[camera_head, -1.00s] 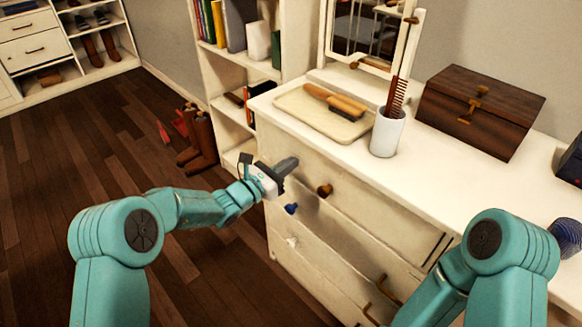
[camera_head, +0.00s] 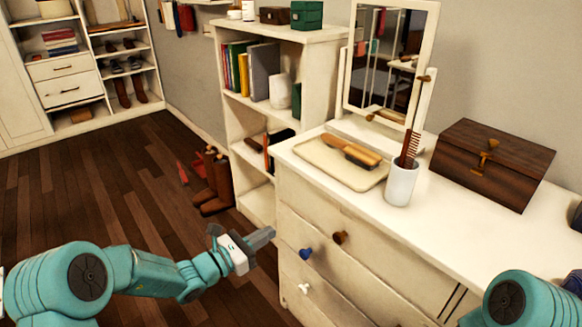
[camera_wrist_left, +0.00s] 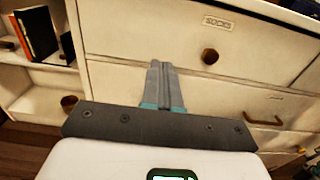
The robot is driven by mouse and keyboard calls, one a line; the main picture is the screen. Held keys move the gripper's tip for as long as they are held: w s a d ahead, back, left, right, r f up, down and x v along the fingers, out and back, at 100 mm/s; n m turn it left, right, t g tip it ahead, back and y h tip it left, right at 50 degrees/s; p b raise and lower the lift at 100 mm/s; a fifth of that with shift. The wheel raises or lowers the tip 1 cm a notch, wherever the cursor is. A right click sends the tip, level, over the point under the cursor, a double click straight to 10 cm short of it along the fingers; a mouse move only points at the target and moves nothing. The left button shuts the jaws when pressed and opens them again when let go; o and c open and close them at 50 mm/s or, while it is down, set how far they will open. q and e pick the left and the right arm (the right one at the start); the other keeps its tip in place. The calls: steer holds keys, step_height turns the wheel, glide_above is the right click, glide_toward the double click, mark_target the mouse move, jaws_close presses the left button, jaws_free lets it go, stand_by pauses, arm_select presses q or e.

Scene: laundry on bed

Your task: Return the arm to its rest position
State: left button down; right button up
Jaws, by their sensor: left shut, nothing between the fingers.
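My left gripper (camera_head: 262,237) is shut and empty, low in front of the left edge of the white dresser (camera_head: 335,245). In the left wrist view its closed fingers (camera_wrist_left: 163,85) point at the dresser's drawer fronts. A drawer labelled SOCKS (camera_wrist_left: 217,22) with a brown round knob (camera_wrist_left: 210,56) is ahead of them. The fingers appear apart from the knobs. Part of my right arm shows at the lower right, but its gripper is out of view.
On the dresser top are a tray with a brush (camera_head: 352,151), a white cup with a comb (camera_head: 401,183), a mirror (camera_head: 385,65) and a wooden box (camera_head: 491,163). A bookshelf (camera_head: 285,35) and brown boots (camera_head: 217,185) stand behind my left gripper. The wooden floor at left is clear.

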arm_select(q)
steer(key=s+d+f+m+g+y, duration=0.35)
steer(key=s+f+m+g, duration=0.55)
steer(key=s+f, duration=0.8)
steer(key=s+a+f+m+g+y, duration=0.25)
steer(key=s+f+m, duration=0.25)
steer(key=s+m, duration=0.25)
steer(key=s+a+f+m+g+y, duration=0.2)
steer(key=s+a+f+m+y, duration=0.1)
steer(key=s+f+m, duration=0.4)
step_height(320, 180, up, 18)
steer(key=m+t+p, duration=0.1)
steer(key=p, duration=1.5)
steer(key=shift+s+d+r, duration=0.15)
steer(key=shift+s+d, duration=0.15)
steer(key=shift+s, duration=0.1)
